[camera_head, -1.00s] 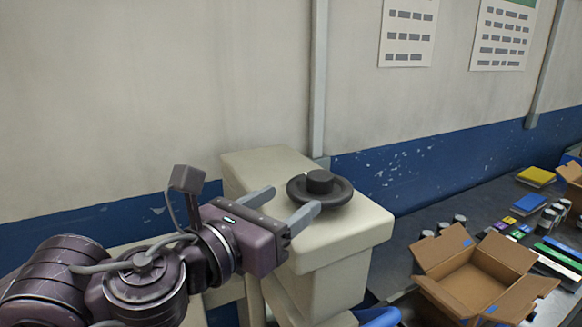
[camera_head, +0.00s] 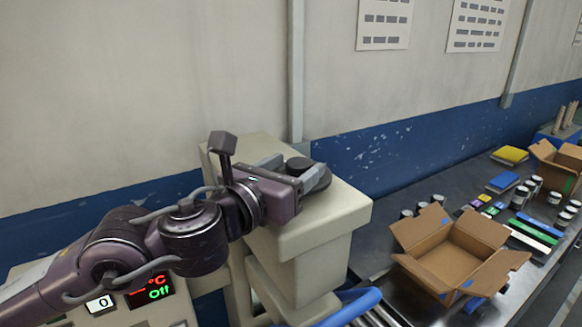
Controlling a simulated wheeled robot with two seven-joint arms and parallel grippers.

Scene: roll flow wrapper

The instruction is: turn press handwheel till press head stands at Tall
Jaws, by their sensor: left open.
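The black press handwheel (camera_head: 322,181) with its raised round hub lies flat on top of the cream press housing (camera_head: 325,222). My left gripper (camera_head: 292,168) is open, with its two fingers reaching over the wheel, one on the far side and one on the near side of the hub. The gripper body hides the wheel's left part, and I cannot tell whether the fingers touch it. The press head and any Tall mark are not in view. My right gripper is not in view.
A panel with a red and green display (camera_head: 150,287) sits at the lower left. An open cardboard box (camera_head: 447,262) stands on the dark bench right of the press. A blue curved rail (camera_head: 350,308) is below the housing. Jars and coloured packs lie farther right.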

